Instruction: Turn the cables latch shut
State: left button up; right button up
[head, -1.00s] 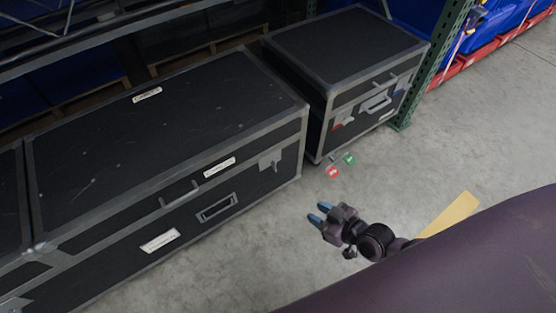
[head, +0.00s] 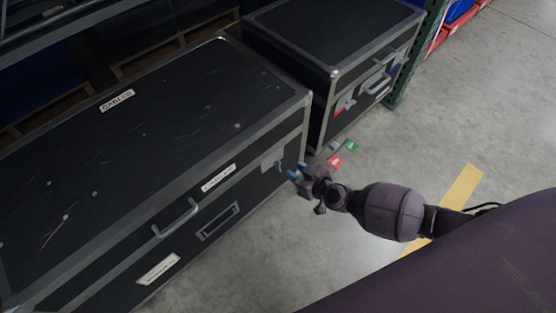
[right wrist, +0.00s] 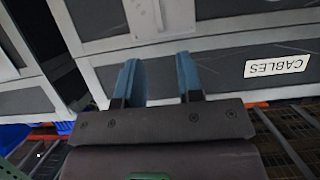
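The cables case is a long black case (head: 150,150) with metal edges and CABLES labels, at the left and middle of the head view. Its latch (head: 272,160) is a grey metal piece on the front face near the right end. In the right wrist view the latch (right wrist: 145,18) shows at the top, beyond the fingers. My right gripper (head: 297,172) is just right of the latch, apart from it. Its two blue fingers (right wrist: 158,80) are spread with nothing between them, so it is open. My left gripper is not in view.
A second black case (head: 335,45) stands behind to the right, by a green rack post (head: 415,60). A red tag (head: 337,161) and a green tag (head: 351,145) show near its base. A yellow floor strip (head: 462,187) lies at right. The concrete floor between is mostly clear.

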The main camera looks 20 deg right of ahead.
aim_at(281, 163)
jog(key=b+x, duration=0.1)
jog(key=x, duration=0.2)
jog(key=b+x, duration=0.1)
jog(key=x, duration=0.3)
jog(key=shift+a+f+b, duration=0.1)
jog(key=shift+f+b, duration=0.3)
jog(key=shift+f, duration=0.1)
jog(key=shift+w+a, duration=0.1)
jog(key=shift+w, duration=0.2)
jog(key=shift+w+a, duration=0.1)
jog(key=shift+w, duration=0.3)
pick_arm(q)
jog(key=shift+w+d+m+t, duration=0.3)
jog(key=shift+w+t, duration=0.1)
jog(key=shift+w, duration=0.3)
pick_arm(e)
jog(key=shift+r, duration=0.1)
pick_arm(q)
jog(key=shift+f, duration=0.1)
pick_arm(e)
grip_shut()
